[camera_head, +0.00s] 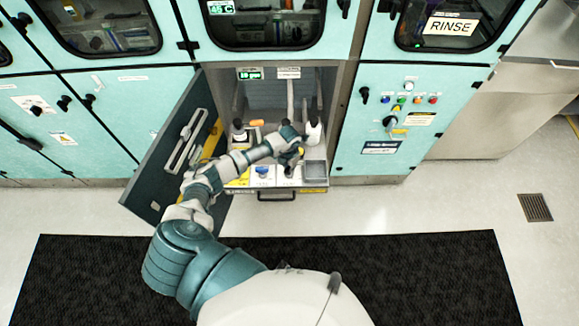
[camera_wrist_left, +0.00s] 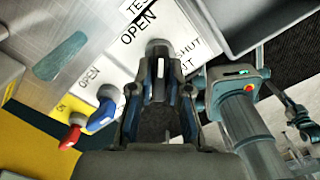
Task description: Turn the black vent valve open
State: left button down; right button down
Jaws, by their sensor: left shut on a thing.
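My left gripper (camera_head: 291,160) reaches into the open lower cabinet and points down at the white valve panel (camera_head: 262,178). In the left wrist view its fingers (camera_wrist_left: 160,78) are closed on the black vent valve (camera_wrist_left: 158,46), between labels reading OPEN and SHUT. The fingers hide most of the valve, so its exact angle is hard to tell. A blue valve handle (camera_wrist_left: 103,112) and a red valve handle (camera_wrist_left: 71,136) lie left of the gripper, apart from it. My right gripper is not in view.
The dark cabinet door (camera_head: 168,150) stands open left of my forearm. A grey tray (camera_head: 315,172) is right of the valves. A control panel (camera_head: 408,110) is on the right. The black floor mat (camera_head: 420,270) is clear.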

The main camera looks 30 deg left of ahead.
aim_at(289, 167)
pick_arm(q)
jog(key=shift+s+a+n, duration=0.1)
jog(key=shift+s+n, duration=0.1)
jog(key=shift+n, duration=0.8)
jog(key=shift+n+p, duration=0.5)
jog(key=shift+n, duration=0.4)
jog(key=n+p, duration=0.1)
jog(key=n, duration=0.3)
jog(key=shift+f+n+p, duration=0.15)
jog(key=shift+n+p, duration=0.2)
jog(key=shift+n, duration=0.05)
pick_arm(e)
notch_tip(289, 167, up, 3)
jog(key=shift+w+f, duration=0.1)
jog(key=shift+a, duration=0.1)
pick_arm(q)
jog(key=c, duration=1.1)
grip_release()
jog(key=shift+w+r, duration=0.15)
jog(key=shift+r, duration=0.25)
notch_tip(289, 167, up, 11)
jog(key=shift+r, duration=0.1)
